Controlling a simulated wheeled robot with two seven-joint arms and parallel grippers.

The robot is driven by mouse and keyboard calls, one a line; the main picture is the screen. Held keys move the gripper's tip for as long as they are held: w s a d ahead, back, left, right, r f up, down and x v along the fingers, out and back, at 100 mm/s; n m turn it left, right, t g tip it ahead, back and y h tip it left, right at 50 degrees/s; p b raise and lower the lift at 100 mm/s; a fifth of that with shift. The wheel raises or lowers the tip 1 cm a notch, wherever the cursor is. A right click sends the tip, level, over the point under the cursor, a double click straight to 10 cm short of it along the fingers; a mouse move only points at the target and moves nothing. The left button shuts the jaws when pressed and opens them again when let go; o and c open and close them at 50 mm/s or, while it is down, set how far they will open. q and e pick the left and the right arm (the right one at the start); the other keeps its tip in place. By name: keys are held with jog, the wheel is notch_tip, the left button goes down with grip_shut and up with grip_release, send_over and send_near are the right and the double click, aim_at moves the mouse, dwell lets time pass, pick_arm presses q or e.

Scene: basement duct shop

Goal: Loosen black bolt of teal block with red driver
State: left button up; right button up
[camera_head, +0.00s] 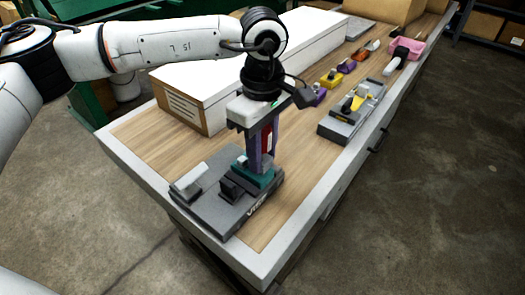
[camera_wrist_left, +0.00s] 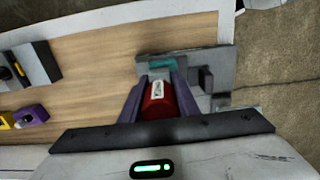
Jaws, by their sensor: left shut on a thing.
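My left gripper (camera_head: 260,155) points down over the grey fixture plate (camera_head: 218,205) near the front corner of the workbench. Its purple fingers are shut on the red driver (camera_head: 267,138), which stands roughly upright between them. In the left wrist view the red driver (camera_wrist_left: 159,103) shows between both fingers, its tip hidden. The teal block (camera_head: 262,178) sits on the plate directly below the gripper, and part of it shows in the left wrist view (camera_wrist_left: 160,65). The black bolt is hidden, so I cannot tell whether the driver touches it. My right gripper is not in view.
A long white box (camera_head: 230,75) lies behind the arm. A second grey fixture (camera_head: 350,112) with a yellow part, several purple, yellow and red tools, and a pink item (camera_head: 405,47) stand farther along the bench. Bare wood (camera_head: 290,190) lies right of the plate.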

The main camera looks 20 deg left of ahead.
pick_arm(q)
jog(key=shift+f, duration=0.25)
dwell(0.4)
jog(key=shift+n+b, duration=0.5)
jog(key=shift+n, duration=1.2)
jog(key=shift+b, duration=0.3)
jog(key=shift+w+n+b, duration=0.1)
jog(key=shift+n+b, duration=0.35)
jog(key=shift+n, duration=1.25)
